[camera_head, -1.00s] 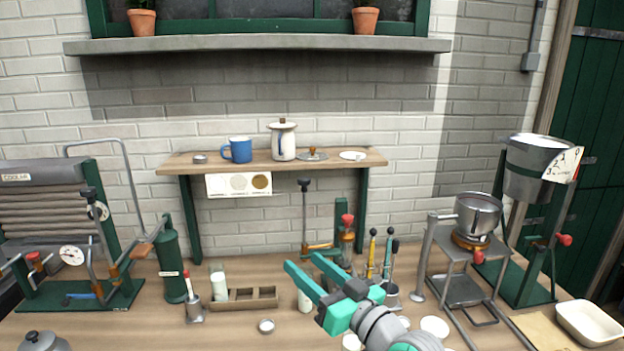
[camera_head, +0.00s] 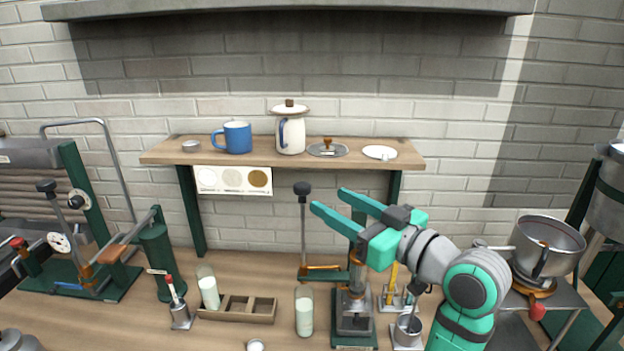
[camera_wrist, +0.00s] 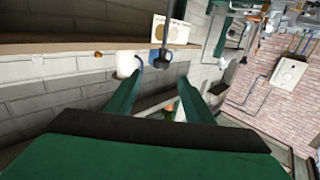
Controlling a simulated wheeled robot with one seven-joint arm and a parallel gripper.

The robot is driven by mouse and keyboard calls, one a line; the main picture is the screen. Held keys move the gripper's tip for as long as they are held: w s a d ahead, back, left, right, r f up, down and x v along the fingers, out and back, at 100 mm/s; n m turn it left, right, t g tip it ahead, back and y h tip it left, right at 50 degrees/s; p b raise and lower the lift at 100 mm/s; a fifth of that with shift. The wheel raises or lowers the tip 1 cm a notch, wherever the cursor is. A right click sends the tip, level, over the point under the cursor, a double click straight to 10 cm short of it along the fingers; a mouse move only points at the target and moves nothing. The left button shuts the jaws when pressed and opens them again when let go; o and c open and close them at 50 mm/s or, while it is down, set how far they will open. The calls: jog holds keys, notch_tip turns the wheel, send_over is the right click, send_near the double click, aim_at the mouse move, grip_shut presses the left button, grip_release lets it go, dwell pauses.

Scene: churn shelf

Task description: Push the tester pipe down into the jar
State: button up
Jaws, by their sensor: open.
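I cannot tell for certain which part is the tester pipe. A thin upright rod with a black knob (camera_head: 303,189) stands at the back of the bench above an orange-brown piece. A glass jar of white liquid (camera_head: 304,312) stands in front of it. My gripper (camera_head: 332,201) is open and empty, raised in front of the wall, to the right of the black knob. In the wrist view, a black knob (camera_wrist: 163,55) shows just beyond the spread fingers (camera_wrist: 160,82).
The shelf (camera_head: 270,159) holds a blue mug (camera_head: 236,137), a white lidded pot (camera_head: 291,132) and small dishes. A metal stand (camera_head: 356,313) is below my gripper, partly hidden by it. A small red-topped pump (camera_head: 178,306) stands left of the rack. A metal pan (camera_head: 548,243) is at right.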

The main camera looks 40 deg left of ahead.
aim_at(308, 189)
jog(key=x, duration=1)
jog(key=shift+s+a, duration=0.15)
